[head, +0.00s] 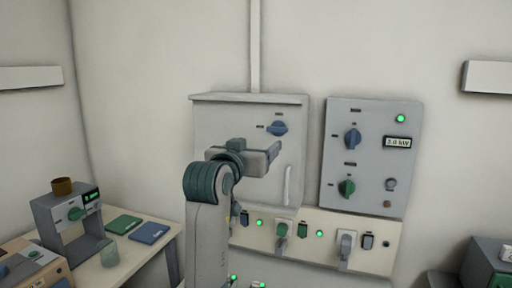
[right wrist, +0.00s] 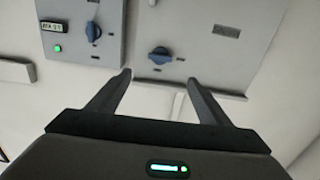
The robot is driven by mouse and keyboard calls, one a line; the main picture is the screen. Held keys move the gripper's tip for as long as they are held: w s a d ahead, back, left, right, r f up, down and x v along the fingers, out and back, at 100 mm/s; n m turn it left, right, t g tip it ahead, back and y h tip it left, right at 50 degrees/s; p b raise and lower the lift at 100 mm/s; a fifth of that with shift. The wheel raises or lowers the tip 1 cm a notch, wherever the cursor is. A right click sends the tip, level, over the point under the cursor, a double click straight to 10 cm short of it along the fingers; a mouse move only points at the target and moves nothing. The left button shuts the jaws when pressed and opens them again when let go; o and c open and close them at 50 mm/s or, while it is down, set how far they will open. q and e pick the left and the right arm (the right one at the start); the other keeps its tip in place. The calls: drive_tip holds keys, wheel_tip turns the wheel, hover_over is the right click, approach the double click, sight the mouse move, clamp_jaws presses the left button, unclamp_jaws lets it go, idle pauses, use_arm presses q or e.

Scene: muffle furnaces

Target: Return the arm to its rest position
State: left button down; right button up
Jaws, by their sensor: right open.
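My right arm rises from the bottom middle of the head view. Its gripper (head: 274,152) is in front of the grey wall cabinet (head: 222,118), below and left of the cabinet's blue knob (head: 278,128). In the right wrist view the two fingers of the gripper (right wrist: 158,80) stand apart with nothing between them. The blue knob (right wrist: 160,55) shows beyond the fingertips there. I see no contact between the fingers and the knob. My left gripper is not in view.
A grey control panel (head: 371,112) with blue and green knobs is right of the cabinet. A socket strip (head: 328,224) with plugs and green lights runs below.

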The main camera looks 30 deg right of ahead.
idle(0.3)
